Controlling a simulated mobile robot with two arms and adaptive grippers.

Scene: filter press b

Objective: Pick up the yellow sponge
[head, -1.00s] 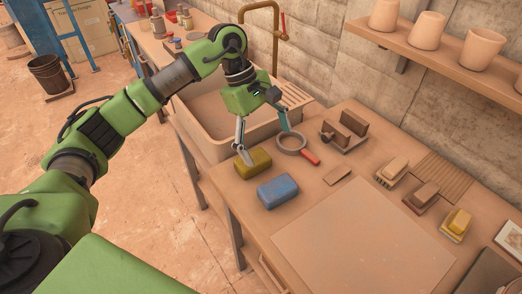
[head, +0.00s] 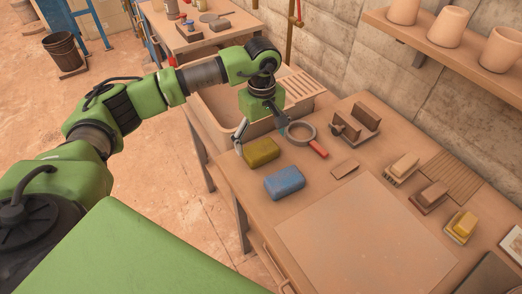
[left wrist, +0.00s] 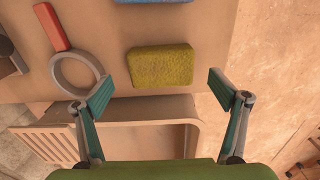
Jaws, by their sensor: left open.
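The yellow sponge (head: 261,152) lies flat on the worktop near its left edge, by the sink. In the left wrist view the sponge (left wrist: 161,66) sits ahead of the fingertips, roughly centred between them. My left gripper (head: 262,140) is open and empty above the worktop, close to the sponge, with its fingers spread wider than the sponge. The fingers also show in the left wrist view (left wrist: 163,92). Whether a fingertip touches the worktop cannot be told. My right gripper is not in view.
A blue sponge (head: 284,183) lies beside the yellow one, towards the front. A grey ring with a red handle (head: 318,148) lies just right of my left gripper. The sink (head: 228,129) is behind. Brushes (head: 402,168) and a flat board (head: 352,236) occupy the right.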

